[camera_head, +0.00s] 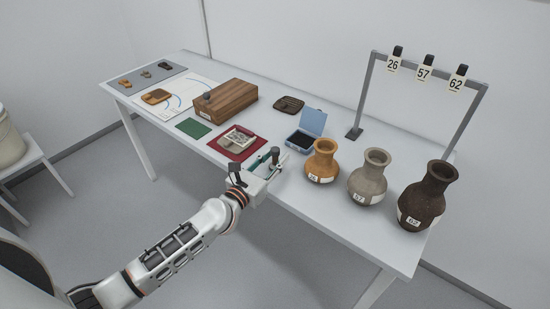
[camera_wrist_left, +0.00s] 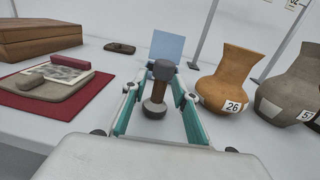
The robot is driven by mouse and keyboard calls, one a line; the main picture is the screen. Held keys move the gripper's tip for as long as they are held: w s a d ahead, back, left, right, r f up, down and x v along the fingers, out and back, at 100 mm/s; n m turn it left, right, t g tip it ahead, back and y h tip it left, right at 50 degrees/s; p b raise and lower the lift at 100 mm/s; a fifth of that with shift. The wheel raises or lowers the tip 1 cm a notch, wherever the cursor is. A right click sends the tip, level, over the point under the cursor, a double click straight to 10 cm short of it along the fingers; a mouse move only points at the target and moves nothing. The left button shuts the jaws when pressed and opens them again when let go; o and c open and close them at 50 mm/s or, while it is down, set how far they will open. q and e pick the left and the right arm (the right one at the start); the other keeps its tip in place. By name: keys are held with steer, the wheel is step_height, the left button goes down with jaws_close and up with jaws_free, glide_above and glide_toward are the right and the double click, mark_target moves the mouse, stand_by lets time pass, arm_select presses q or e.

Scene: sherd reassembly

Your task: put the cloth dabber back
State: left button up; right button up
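The cloth dabber (camera_wrist_left: 155,88), with a brown wooden handle and dark grey rounded ends, stands upright between the fingers of my left gripper (camera_wrist_left: 156,98) in the left wrist view. The teal-padded fingers are spread on either side of it. A gap shows on its left side; contact on its right side is hard to judge. In the head view, the dabber's dark top (camera_head: 275,152) shows at my left gripper (camera_head: 270,162), by the table's front edge. The gripper hides its lower part. The open blue case (camera_head: 301,142) is just behind it. My right gripper is not in view.
A red mat (camera_head: 220,151) with a slab lies left of the gripper. Orange, grey and dark brown vases (camera_head: 323,162) (camera_head: 369,178) (camera_head: 427,197) stand to the right. A wooden box (camera_head: 225,99) and a numbered tag rack (camera_head: 373,80) stand farther back.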

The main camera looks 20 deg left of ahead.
arm_select(q)
steer(key=shift+s+a+r, duration=0.1)
steer(key=shift+s+r, duration=0.05)
steer(key=shift+s, duration=0.15)
steer(key=s+f+m+g+h, duration=0.1)
steer(key=s+f+m, duration=0.2)
steer(key=s+m, duration=1.05)
steer(key=s+a+f+m+g+y, duration=0.1)
steer(key=s+f+m+g+y, duration=0.2)
steer(key=s+f+m, duration=1.4)
steer(key=s+m+g, duration=0.1)
steer(key=m+g, duration=0.1)
steer(key=m, duration=0.5)
steer(key=shift+s+a+g+y+b, duration=0.15)
steer(key=shift+s+g+y+b, duration=0.15)
steer(key=shift+g+y+b, duration=0.1)
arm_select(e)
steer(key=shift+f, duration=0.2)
arm_select(q)
steer(key=shift+f, duration=0.1)
